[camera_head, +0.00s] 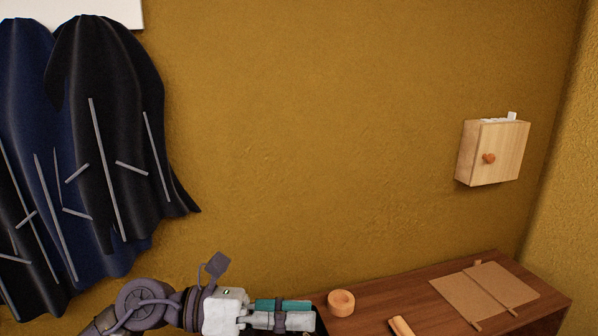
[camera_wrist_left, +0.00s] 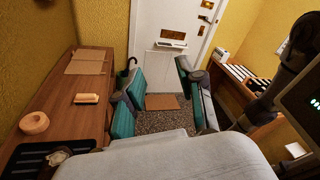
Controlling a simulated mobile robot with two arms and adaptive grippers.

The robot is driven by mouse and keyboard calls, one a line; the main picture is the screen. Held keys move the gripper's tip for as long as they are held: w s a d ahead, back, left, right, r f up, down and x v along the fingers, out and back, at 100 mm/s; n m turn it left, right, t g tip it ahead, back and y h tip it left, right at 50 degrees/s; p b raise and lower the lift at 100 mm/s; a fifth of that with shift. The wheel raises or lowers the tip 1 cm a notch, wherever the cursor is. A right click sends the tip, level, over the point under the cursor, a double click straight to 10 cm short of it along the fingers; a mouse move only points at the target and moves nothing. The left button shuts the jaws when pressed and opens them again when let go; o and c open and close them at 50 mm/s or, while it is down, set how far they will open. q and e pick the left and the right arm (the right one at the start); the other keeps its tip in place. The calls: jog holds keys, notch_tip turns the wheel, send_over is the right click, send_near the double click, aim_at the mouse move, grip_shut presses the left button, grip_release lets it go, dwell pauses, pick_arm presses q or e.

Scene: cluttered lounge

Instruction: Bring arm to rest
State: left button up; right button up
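My left arm comes in from the lower left in the head view, and its gripper (camera_head: 300,314) is beside the near left end of the wooden sideboard (camera_head: 372,300). The gripper is open and empty. The sideboard (camera_wrist_left: 88,113) lies to the left of the fingers in that view. My right gripper is in neither view.
The sideboard holds an orange ring-shaped bowl (camera_head: 341,302), a small wooden block (camera_head: 401,327) and a brown folder (camera_head: 485,290). Dark coats (camera_head: 110,120) hang at left. A small wooden cabinet (camera_head: 499,152) is on the wall. A white door (camera_wrist_left: 170,22) stands beyond open floor.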

pick_arm(q)
notch_tip(320, 180, up, 5)
jog(key=w+a+n+t+h, duration=0.15)
jog(key=n+t+h, duration=0.25)
jog(key=n+t, duration=0.55)
jog(key=w+a+f+n+t+y, duration=0.2)
jog(key=a+n+t+y, duration=0.25)
jog(key=n, duration=0.45)
jog(key=w+a+f+n+t+y, duration=0.25)
jog(key=n+t+y, duration=0.35)
jog(key=n, duration=0.4)
jog(key=s+a+f+n+g+y, duration=0.1)
jog(key=a+f+n+g+y, duration=0.2)
jog(key=a+f+n+y, duration=0.4)
jog(key=s+a+f+n+g+y, duration=0.25)
jog(key=f+n, duration=0.25)
jog(key=f, duration=0.4)
jog(key=s+a+f+n+g, duration=0.1)
jog(key=s+f+n+g, duration=0.2)
jog(key=s+f+g, duration=0.6)
jog(key=s+a+f+n+g, duration=0.1)
jog(key=s+f+n+g, duration=0.2)
jog(key=s+f, duration=1.05)
jog(key=f, duration=2.1)
jog(key=s+a+f+g, duration=0.2)
jog(key=s+a+f, duration=0.1)
jog(key=s+f, duration=1.3)
jog(key=shift+s+f+m+y+b, duration=0.2)
jog(key=shift+s+m+y+b, duration=0.15)
jog(key=shift+m+y+b, duration=0.1)
